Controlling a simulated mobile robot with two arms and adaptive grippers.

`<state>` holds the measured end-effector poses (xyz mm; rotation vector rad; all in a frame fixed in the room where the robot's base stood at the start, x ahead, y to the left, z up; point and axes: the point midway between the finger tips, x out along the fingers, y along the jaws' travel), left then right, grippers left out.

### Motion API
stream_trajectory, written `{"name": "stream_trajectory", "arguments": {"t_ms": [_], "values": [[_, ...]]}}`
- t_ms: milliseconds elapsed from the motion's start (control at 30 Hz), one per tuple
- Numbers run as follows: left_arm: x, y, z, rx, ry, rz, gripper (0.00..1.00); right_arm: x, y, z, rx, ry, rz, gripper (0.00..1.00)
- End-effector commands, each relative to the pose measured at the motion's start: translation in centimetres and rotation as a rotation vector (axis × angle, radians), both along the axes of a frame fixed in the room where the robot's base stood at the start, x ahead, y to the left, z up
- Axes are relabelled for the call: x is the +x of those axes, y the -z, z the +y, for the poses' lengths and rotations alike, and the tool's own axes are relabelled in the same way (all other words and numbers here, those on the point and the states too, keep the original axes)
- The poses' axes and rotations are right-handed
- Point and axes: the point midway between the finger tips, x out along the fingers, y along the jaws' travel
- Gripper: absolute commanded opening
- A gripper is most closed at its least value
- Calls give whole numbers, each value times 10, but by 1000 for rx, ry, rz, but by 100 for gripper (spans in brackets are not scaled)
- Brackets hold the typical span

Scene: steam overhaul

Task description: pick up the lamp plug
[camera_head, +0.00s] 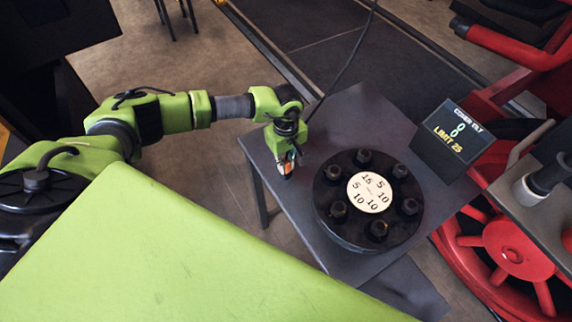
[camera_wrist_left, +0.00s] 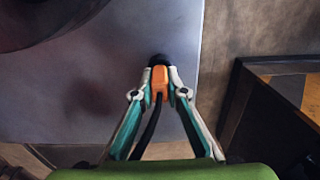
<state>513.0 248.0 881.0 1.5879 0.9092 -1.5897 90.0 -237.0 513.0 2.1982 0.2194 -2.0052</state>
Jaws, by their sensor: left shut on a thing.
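The lamp plug (camera_wrist_left: 160,79) is a small orange piece with a black end, and a black cable trails back from it in the left wrist view. My left gripper (camera_wrist_left: 160,88) is shut on it, with one finger on each side. In the head view, my left gripper (camera_head: 288,165) points down over the left part of the grey table, left of the black disc. Only a small bit of orange shows between its fingers there. I cannot tell for sure whether the plug touches the tabletop. My right gripper is not in view.
The grey table (camera_head: 372,105) carries a round black disc (camera_head: 328,215) with several black knobs and a numbered white dial (camera_head: 369,192). Red wheel machinery (camera_head: 515,250) stands at the right. A dark cable (camera_head: 350,62) runs above the table.

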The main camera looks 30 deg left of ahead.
Motion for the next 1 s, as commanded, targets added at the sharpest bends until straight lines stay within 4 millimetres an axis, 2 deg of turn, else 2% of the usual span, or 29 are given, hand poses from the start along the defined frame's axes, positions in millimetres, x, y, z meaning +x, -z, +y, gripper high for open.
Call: {"name": "stream_trajectory", "arguments": {"t_ms": [233,367,633,1000], "values": [[2,-22,1,0,1,-7,0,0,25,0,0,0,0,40],[-11,-41,-6,0,4,-4,0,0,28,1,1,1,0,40],[-45,-86,-25,0,6,-7,0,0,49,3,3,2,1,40],[-102,-113,-57,-1,5,-3,0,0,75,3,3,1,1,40]]}}
